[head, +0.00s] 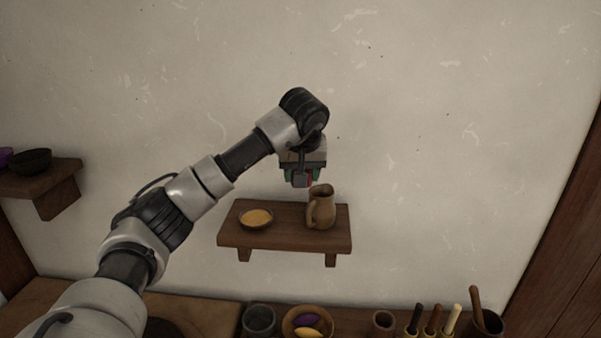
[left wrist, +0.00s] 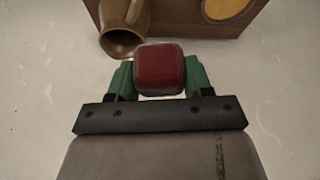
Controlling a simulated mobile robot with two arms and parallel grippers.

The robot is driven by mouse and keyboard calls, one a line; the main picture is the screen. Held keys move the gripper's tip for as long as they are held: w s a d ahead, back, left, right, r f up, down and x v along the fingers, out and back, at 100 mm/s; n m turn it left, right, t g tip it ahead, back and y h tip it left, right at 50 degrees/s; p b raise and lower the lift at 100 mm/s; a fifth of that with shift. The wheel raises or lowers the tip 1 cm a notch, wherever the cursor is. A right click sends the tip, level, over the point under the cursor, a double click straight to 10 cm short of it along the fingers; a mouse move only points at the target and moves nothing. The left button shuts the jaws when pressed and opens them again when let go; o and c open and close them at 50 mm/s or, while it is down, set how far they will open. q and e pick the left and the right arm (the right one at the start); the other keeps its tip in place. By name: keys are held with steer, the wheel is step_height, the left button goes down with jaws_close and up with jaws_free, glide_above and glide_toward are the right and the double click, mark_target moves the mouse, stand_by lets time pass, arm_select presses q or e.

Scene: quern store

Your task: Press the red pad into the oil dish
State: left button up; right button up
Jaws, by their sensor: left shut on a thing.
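My left gripper (head: 301,180) is raised above the wall shelf, near the jug. In the left wrist view its green fingers (left wrist: 158,80) are shut on the red pad (left wrist: 160,68), a rounded block. In the head view only a sliver of red shows between the fingers. The oil dish (head: 256,218), a shallow brown bowl with yellow-orange oil, sits on the left part of the shelf. It also shows, cut off, in the left wrist view (left wrist: 226,8). The pad is apart from the dish. My right gripper is in neither view.
A tan jug (head: 321,208) stands on the wooden shelf (head: 285,239), right of the dish. Below are a grey cup (head: 259,320), a bowl (head: 307,319) with purple and yellow items, and several handled tools. Another shelf (head: 42,182) holds dark bowls at left.

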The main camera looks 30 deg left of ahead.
arm_select(q)
steer(key=p, duration=0.6)
glide_above(257, 215)
steer(key=s, duration=0.1)
step_height(257, 215, down, 4)
steer(key=shift+d+f+b, duration=0.25)
steer(key=shift+f+b, duration=0.15)
steer(key=shift+f, duration=0.1)
steer(key=shift+d+f+b, duration=0.2)
steer(key=shift+f+b, duration=0.15)
steer(key=shift+f, duration=0.15)
step_height(257, 215, down, 4)
steer(key=b, duration=0.3)
steer(key=shift+s+a+b, duration=0.1)
steer(key=shift+b, duration=0.3)
steer(key=shift+f, duration=0.5)
steer(key=shift+f, duration=0.1)
stand_by(0.4)
